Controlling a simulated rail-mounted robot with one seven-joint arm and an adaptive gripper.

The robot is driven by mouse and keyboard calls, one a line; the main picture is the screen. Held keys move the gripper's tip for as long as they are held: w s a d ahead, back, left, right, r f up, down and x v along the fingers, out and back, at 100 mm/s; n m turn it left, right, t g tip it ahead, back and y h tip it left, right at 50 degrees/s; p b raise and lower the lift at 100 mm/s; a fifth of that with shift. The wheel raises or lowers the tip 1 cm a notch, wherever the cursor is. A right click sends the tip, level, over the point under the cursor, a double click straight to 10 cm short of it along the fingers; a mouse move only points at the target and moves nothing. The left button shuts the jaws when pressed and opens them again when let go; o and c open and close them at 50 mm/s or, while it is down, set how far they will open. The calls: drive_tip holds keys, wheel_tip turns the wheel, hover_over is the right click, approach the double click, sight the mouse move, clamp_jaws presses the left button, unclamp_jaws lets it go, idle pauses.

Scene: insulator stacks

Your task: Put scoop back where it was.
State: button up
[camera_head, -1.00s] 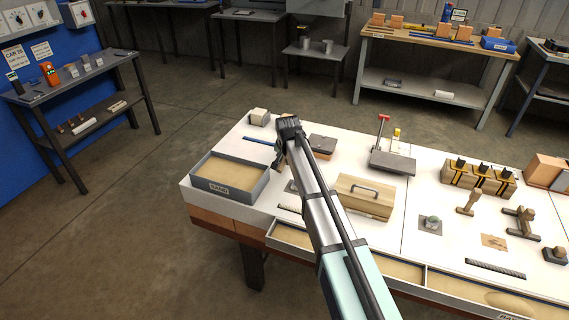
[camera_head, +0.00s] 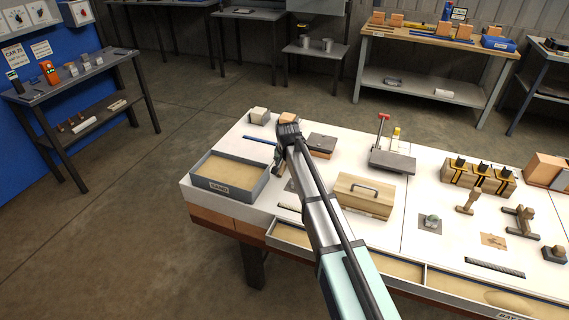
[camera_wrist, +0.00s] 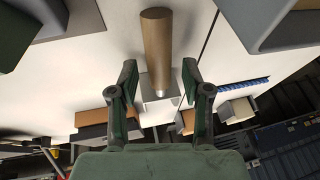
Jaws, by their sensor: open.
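The scoop, with its brown wooden handle (camera_wrist: 157,45) and grey metal end (camera_wrist: 150,90), shows in the middle of the wrist view. My gripper (camera_wrist: 160,68) is open, with one dark green finger on each side of the scoop and a gap to both. It holds nothing. Whether the scoop lies flat on the table is hard to tell. In the head view my gripper (camera_head: 278,163) points down at the white table just right of the sand tray (camera_head: 258,187). My arm hides most of the scoop there.
The white table (camera_head: 330,240) also bears a lidded wooden box (camera_head: 364,204), a dark-topped orange block (camera_head: 322,142), a blue bar (camera_head: 260,139) and a pale block (camera_head: 259,115). A scale-like stand (camera_head: 393,162) is further right. A sand-filled trough (camera_head: 290,238) runs along the front edge.

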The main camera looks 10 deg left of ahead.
drive_tip(key=b+v, duration=0.1)
drive_tip(key=v, duration=1.1)
drive_tip(key=shift+s+r, duration=0.1)
